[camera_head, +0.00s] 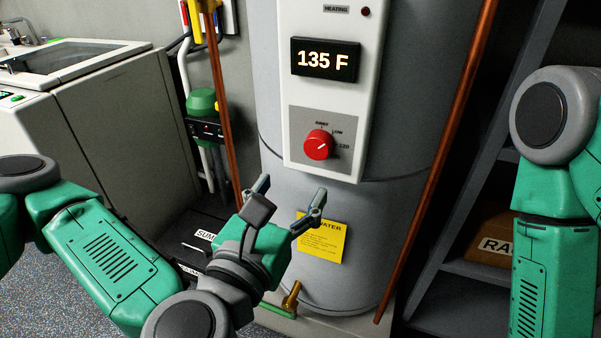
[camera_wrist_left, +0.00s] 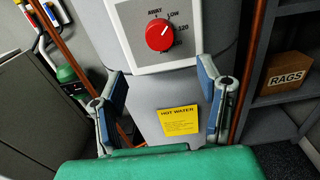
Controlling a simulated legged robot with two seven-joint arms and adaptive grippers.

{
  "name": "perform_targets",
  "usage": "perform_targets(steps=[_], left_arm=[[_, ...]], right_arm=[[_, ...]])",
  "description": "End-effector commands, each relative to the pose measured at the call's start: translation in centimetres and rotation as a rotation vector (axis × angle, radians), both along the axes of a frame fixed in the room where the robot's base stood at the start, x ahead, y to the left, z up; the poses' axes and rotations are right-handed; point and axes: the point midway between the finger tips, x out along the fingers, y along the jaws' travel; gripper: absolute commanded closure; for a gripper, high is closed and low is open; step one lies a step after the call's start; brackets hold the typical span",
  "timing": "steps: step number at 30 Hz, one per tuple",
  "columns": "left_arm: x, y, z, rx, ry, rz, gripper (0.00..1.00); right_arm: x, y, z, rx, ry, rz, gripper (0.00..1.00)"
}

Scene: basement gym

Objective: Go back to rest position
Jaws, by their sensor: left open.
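My left gripper (camera_head: 290,203) is open and empty in front of the grey water heater (camera_head: 285,110), below its control panel. In the left wrist view its two fingers (camera_wrist_left: 165,105) stand wide apart, with the red dial (camera_wrist_left: 159,34) beyond and above them and the yellow label (camera_wrist_left: 180,121) between them. The red dial (camera_head: 318,145) is apart from the gripper. The display (camera_head: 326,60) reads 135 F. My right arm shows at the right edge of the head view, but its gripper is out of view.
Copper pipes (camera_head: 461,110) run on both sides of the heater. A grey shelf (camera_head: 470,274) with a rags box (camera_head: 490,228) stands at right. A washer (camera_head: 90,120) is at left. A black sump cover (camera_head: 192,222) and a brass valve (camera_head: 291,298) sit low.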

Motion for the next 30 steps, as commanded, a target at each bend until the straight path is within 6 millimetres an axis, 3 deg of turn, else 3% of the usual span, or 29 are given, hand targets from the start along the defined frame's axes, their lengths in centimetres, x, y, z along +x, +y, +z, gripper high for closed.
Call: perform_targets(steps=[16, 20, 23, 26, 28, 30], left_arm=[[-0.6, 0.2, 0.0, 0.001, 0.001, -0.001, 0.39], [-1.4, -1.0, -1.4, 0.092, -0.004, -0.060, 0.39], [-3.6, -3.4, -4.8, 0.308, -0.021, -0.200, 0.39], [-7.1, -5.4, -10.5, 0.631, -0.065, -0.421, 0.39], [-9.9, -5.5, -15.1, 0.873, -0.111, -0.596, 0.39], [-12.5, -4.4, -19.7, 1.104, -0.162, -0.774, 0.39]], right_arm=[[0.2, 0.0, 0.0, 0.000, 0.002, 0.000, 0.60], [0.2, 0.0, -0.1, 0.000, 0.002, 0.000, 0.60], [0.2, 0.0, -0.1, 0.000, 0.002, 0.000, 0.60], [0.2, 0.0, -0.1, 0.000, 0.002, 0.000, 0.60], [0.2, 0.0, -0.1, 0.000, 0.002, 0.000, 0.60], [0.2, 0.0, -0.1, 0.000, 0.002, 0.000, 0.60]])
